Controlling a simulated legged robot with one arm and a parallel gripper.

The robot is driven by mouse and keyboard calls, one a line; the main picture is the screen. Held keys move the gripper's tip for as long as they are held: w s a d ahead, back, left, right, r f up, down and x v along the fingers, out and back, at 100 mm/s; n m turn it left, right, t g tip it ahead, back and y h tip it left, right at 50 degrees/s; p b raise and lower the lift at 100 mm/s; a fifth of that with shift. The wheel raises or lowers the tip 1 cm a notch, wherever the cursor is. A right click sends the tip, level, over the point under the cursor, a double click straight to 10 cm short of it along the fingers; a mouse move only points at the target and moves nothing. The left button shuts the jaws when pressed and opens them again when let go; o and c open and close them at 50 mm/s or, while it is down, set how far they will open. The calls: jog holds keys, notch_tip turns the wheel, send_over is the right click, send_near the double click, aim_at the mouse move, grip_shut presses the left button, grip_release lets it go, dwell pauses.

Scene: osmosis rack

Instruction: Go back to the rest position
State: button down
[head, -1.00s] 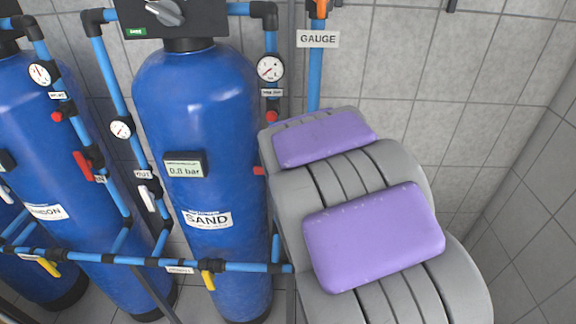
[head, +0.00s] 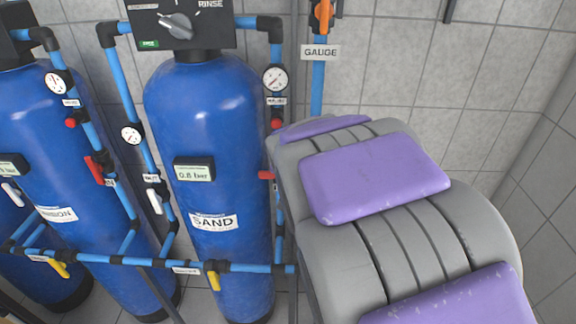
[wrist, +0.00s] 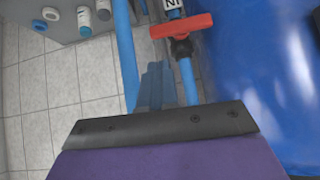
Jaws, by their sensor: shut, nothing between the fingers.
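My arm, grey with purple pads, fills the right half of the head view, and its end is hidden there. In the wrist view my gripper (wrist: 155,88) shows beyond a dark plate with a purple cover below it. Its narrow grey-blue fingers are together and hold nothing. A red-handled valve (wrist: 181,26) on a blue pipe is just beyond and to the right of the fingers. I cannot tell the exact gap between them.
The blue SAND tank (head: 208,130) with its 0.8 bar display (head: 194,169) stands left of my arm. Further left is another blue tank (head: 45,130). Pipes, gauges and valves run between them. The tiled wall (head: 420,60) is behind. Small bottles (wrist: 84,17) show in the wrist view.

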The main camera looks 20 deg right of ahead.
jog(key=s+a+f+n+g+y, duration=0.1)
jog(key=s+a+f+n+g, duration=0.15)
jog(key=s, duration=0.85)
jog(key=s+a+f+n+g+y, duration=0.1)
jog(key=s+a+f+g, duration=0.25)
jog(key=s, duration=0.85)
jog(key=s+a+f+n+g+y, duration=0.15)
jog(key=s+a+g, duration=0.25)
jog(key=s, duration=0.7)
jog(key=w+d+r+m+t+h+p, duration=0.1)
jog(key=w+r+m+t, duration=0.2)
jog(key=w, duration=1)
jog(key=w+d+r+t+h+p, duration=0.15)
jog(key=w+r+t, duration=0.3)
jog(key=w, duration=0.75)
jog(key=w+r+m+t+h+p, duration=0.15)
jog(key=w+r, duration=0.25)
jog(key=w, duration=0.9)
jog(key=s+f+b+x, duration=0.1)
jog(key=b+x, duration=0.1)
jog(key=x, duration=1)
jog(key=shift+s+a+f+t, duration=0.2)
jog(key=shift+a+f+t, duration=0.05)
jog(key=shift+f+t, duration=0.15)
